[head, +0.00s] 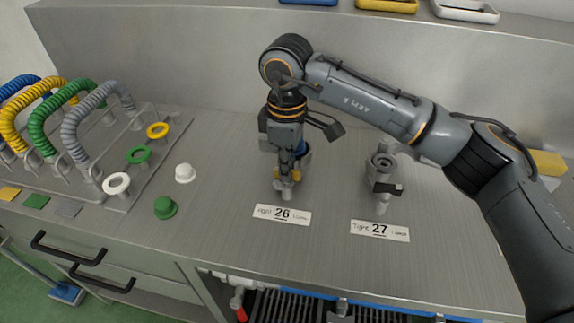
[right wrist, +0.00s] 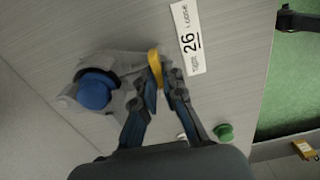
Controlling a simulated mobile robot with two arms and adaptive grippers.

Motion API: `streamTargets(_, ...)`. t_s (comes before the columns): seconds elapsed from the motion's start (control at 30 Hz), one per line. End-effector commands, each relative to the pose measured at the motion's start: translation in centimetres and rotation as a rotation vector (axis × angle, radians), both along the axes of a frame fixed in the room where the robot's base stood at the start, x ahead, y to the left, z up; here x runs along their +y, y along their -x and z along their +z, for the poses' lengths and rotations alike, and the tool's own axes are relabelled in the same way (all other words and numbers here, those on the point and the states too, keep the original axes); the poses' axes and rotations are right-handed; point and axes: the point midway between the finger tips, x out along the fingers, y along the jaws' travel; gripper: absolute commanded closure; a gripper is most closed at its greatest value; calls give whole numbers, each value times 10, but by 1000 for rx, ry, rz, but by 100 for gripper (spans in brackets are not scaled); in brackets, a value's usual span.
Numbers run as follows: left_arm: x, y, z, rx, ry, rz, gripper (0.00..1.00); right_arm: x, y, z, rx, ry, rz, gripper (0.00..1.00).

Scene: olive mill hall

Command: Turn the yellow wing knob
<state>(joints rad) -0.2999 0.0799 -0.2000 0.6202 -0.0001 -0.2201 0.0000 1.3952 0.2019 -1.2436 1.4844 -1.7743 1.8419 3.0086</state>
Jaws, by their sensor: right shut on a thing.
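The yellow wing knob (right wrist: 154,60) is on the front of a grey metal fitting with a blue cap (right wrist: 94,92), beside the label numbered 26 (head: 283,215). In the head view the knob (head: 296,175) shows as small yellow patches at the fingertips. My right gripper (head: 286,170) comes down from above and is shut on the knob. In the right wrist view its two fingers (right wrist: 158,88) close on the knob's near part, and the far part sticks out beyond them. The gripper hides much of the fitting in the head view. My left gripper is not in view.
A second grey fitting (head: 382,170) with a dark handle stands to the right, behind label 27 (head: 380,230). Green (head: 165,207) and white (head: 185,173) caps lie left. Farther left is a rack (head: 125,190) with coloured coiled hoses. The back wall is close behind.

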Motion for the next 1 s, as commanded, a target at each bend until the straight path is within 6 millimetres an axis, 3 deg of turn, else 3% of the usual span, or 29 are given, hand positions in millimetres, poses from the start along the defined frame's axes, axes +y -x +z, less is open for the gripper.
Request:
streamTargets(0.03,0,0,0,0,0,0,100,0,0,0,-1,-1,-3,89)
streamTargets(0.13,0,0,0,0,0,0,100,0,0,0,-1,-1,-2,68)
streamTargets(0.53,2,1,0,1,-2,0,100,0,-1,6,-1,-2,-1,68)
streamTargets(0.67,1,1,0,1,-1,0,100,1,-1,26,-5,-2,-1,68)
streamTargets(1.0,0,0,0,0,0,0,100,0,-1,96,-4,-1,-1,68)
